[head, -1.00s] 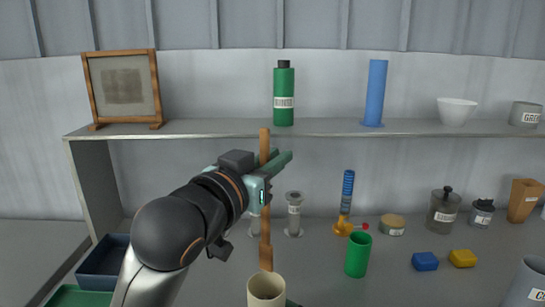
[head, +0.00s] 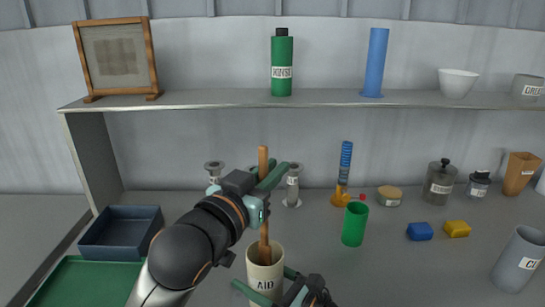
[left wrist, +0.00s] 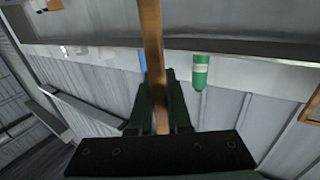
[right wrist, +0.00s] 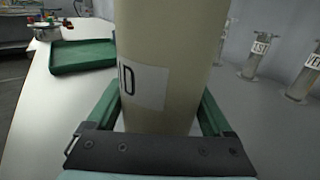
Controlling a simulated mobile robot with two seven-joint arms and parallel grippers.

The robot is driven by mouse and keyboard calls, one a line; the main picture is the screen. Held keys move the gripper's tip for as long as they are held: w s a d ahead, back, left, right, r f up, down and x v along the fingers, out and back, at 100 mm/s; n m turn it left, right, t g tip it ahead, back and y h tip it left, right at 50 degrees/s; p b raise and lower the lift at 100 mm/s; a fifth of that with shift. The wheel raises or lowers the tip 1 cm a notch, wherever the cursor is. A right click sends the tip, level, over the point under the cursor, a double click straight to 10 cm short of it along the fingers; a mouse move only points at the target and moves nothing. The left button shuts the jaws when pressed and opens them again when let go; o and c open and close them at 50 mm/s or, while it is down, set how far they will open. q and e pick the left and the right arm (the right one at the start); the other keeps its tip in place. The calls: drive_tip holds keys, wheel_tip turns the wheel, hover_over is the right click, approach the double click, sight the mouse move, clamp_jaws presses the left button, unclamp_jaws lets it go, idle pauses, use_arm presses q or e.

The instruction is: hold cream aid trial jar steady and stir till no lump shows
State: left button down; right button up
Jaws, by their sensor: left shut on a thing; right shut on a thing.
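The cream jar (head: 263,280) labelled AID stands upright at the bottom middle of the head view. My right gripper (head: 268,291) is shut around its body; in the right wrist view the jar (right wrist: 165,60) fills the space between the green fingers. A wooden stirring stick (head: 264,225) stands near upright, its lower end inside the jar's mouth and its tip hidden. My left gripper (head: 270,180) is shut on the stick's upper part, above the jar. The stick (left wrist: 152,60) also shows between the fingers in the left wrist view. The jar's contents and any lumps cannot be made out.
A green cup (head: 354,225) stands right of the jar, with blue (head: 420,231) and yellow (head: 457,229) blocks beyond. A grey labelled cylinder (head: 518,260) is at far right. A navy tray (head: 120,235) and green tray (head: 85,280) lie left. A shelf (head: 220,99) runs behind.

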use_arm(q)
wheel_tip(320, 180, down, 8)
drive_tip(key=shift+r, duration=0.25)
idle(0.5)
drive_tip(key=shift+s, duration=0.1)
idle(0.4)
